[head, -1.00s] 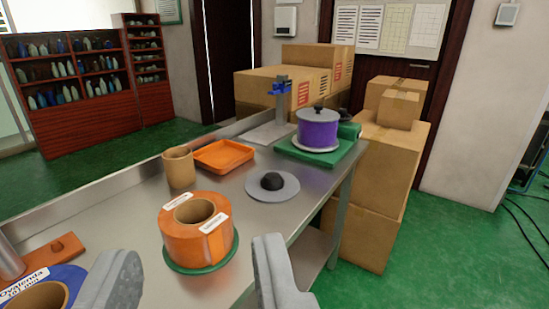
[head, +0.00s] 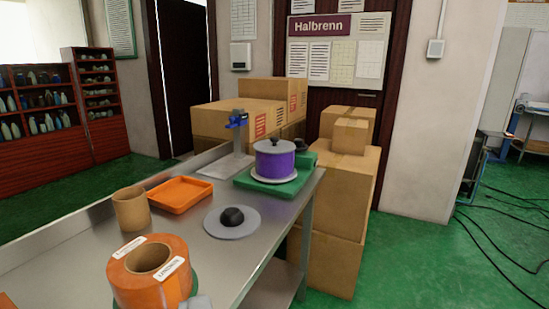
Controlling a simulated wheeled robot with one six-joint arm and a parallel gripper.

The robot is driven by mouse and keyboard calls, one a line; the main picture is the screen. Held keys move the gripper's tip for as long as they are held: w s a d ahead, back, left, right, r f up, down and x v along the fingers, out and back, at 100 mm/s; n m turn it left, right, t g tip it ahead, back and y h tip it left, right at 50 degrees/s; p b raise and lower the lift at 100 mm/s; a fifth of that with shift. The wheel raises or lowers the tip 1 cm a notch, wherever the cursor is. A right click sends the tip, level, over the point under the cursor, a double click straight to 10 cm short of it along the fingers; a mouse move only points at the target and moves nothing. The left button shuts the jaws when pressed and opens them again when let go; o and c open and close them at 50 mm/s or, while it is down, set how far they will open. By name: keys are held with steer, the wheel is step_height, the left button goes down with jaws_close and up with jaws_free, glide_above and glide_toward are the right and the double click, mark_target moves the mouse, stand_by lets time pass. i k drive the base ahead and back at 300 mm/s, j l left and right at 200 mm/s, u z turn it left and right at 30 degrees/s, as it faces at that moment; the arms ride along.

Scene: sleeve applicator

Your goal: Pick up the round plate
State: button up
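The round plate (head: 246,226) is a flat grey disc with a black knob in its middle. It lies flat on the metal workbench, in the middle of the head view, and nothing covers it. Only a small grey tip of my gripper (head: 197,302) shows at the bottom edge, nearer to me than the plate and clearly apart from it. The rest of the gripper is out of the picture, so its opening is hidden.
An orange roll (head: 150,281) stands in front left of the plate. A brown cardboard tube (head: 131,210) and an orange tray (head: 180,195) sit behind left. A green base (head: 282,186) with a purple spool (head: 275,160) stands behind right. Cardboard boxes (head: 331,262) stand beside the bench (head: 262,250).

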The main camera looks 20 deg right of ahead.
mark_target(273, 146)
steer(key=i+l, duration=0.3)
steer(key=i+l+u, duration=0.1)
steer(key=i+l, duration=0.15)
steer(key=l, duration=0.2)
steer(key=i+l, duration=0.25)
steer(key=i+l+u, duration=0.1)
steer(key=i+l, duration=0.15)
steer(key=l, duration=0.25)
steer(key=i+l, duration=0.25)
steer(key=l, duration=0.15)
steer(key=i+l+u, duration=0.1)
steer(key=i+l, duration=0.15)
steer(key=l, duration=0.15)
